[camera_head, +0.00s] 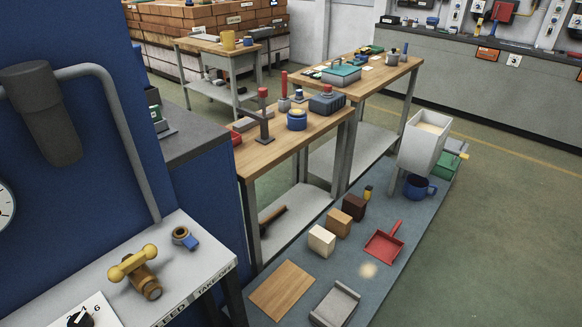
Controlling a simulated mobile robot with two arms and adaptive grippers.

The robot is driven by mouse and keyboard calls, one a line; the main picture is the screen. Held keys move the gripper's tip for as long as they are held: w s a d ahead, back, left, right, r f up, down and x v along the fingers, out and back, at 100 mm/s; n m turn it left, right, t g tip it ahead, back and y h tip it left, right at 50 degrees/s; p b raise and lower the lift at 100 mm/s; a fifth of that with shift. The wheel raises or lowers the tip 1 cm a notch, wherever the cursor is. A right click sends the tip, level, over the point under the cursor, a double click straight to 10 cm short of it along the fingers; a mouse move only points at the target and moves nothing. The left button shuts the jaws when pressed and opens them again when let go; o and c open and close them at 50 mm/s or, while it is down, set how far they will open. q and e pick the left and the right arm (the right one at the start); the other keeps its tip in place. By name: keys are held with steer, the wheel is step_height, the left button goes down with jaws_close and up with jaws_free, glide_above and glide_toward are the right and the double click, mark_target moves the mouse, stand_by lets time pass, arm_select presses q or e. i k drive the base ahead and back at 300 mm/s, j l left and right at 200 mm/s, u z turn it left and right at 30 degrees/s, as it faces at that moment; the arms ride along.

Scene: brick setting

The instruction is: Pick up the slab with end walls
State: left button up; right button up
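The slab with end walls (334,306) is a light grey flat piece with a raised wall along its far end. It lies at the bottom of the head view on a blue-grey mat (375,268), its near part close to the picture's lower edge. It lies apart from a flat wooden board (282,290) to its left. Neither of my grippers shows in this view.
On the mat stand a cream block (321,241), a brown block (338,223), a dark block (354,207), a red dustpan (384,244), and a blue mug (419,187). A wooden workbench (262,157) stands behind. A white table (190,262) is left. Green floor right is clear.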

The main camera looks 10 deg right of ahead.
mark_target(336, 308)
steer(key=z, duration=0.8)
